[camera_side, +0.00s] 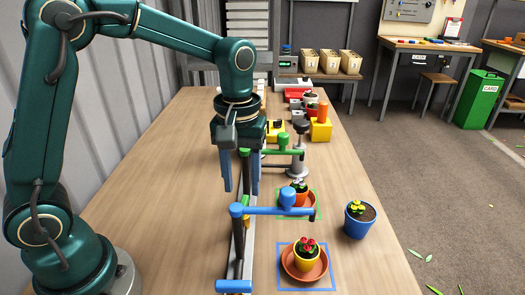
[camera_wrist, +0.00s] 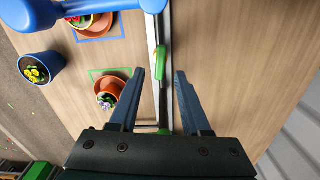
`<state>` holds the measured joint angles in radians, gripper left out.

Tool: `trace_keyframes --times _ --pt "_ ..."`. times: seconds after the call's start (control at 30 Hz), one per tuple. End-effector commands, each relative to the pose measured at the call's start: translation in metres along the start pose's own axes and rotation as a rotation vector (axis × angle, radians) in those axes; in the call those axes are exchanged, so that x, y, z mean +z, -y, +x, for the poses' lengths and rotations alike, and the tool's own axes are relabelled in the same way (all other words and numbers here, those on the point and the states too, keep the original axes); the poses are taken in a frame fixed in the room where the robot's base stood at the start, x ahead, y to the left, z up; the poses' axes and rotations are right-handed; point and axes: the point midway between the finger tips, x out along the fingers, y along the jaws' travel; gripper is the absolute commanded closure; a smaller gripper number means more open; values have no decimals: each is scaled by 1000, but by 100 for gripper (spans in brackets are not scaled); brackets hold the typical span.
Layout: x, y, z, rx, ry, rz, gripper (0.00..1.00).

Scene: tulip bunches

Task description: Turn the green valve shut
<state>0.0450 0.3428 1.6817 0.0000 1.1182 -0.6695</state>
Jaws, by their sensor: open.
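The green valve handle (camera_wrist: 160,63) is a short bar in the wrist view, lying lengthwise along a pale metal rail. In the side view it is mostly hidden behind my gripper and the blue pipe. My gripper (camera_wrist: 160,73) is open and points down. Its two blue-grey fingertips lie on either side of the handle in the wrist view, with gaps to it. I cannot tell how far above it they are. The gripper also shows in the side view (camera_side: 241,190). A green pipe (camera_side: 270,152) reaches right from the rail, behind the gripper.
A blue pipe (camera_side: 262,211) with a blue handle (camera_side: 234,286) stands nearer the camera. A yellow pot (camera_side: 307,263) sits on a blue-outlined square, a terracotta pot (camera_side: 299,199) on a green-outlined one. A blue pot (camera_side: 359,219) stands right. Clear table lies left of the rail.

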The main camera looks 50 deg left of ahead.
Motion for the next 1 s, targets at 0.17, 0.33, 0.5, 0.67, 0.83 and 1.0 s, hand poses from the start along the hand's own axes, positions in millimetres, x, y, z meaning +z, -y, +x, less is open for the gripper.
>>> trace_keyframes --times 0.17,0.33,0.5,0.67,0.83,1.0 --pt "1 1 24 -4 4 1 52" --pt "1 1 39 -2 2 2 52" --pt "1 0 42 0 -1 2 52" --pt "1 0 42 0 -1 2 60" --pt "1 0 42 0 -1 2 100" --pt "1 0 42 0 -1 5 100"
